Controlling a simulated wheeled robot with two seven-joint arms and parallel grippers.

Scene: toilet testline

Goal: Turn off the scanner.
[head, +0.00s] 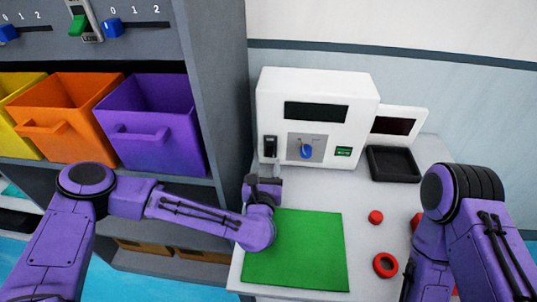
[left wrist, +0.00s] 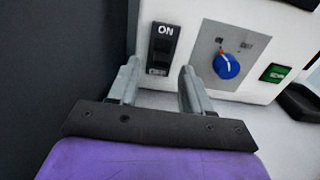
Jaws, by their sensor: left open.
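The scanner (head: 364,95) is a white box with a dark screen, standing on the white table. A black switch (head: 270,147) sits at the left of its front face. In the left wrist view the switch (left wrist: 162,45) reads ON at its top; the lower lettering is too small to read surely. My left gripper (head: 268,164) is in front of and just below the switch. In the left wrist view its two fingers (left wrist: 158,72) are apart with nothing between them, pointing toward the switch's lower end. My right arm shows at the right, but its gripper is out of view.
A blue dial (left wrist: 227,66) and a green button (left wrist: 275,72) are right of the switch. A green mat (head: 300,255), red round pieces (head: 376,217) and a black tray (head: 393,164) are on the table. A grey shelf with coloured bins (head: 150,120) stands close at left.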

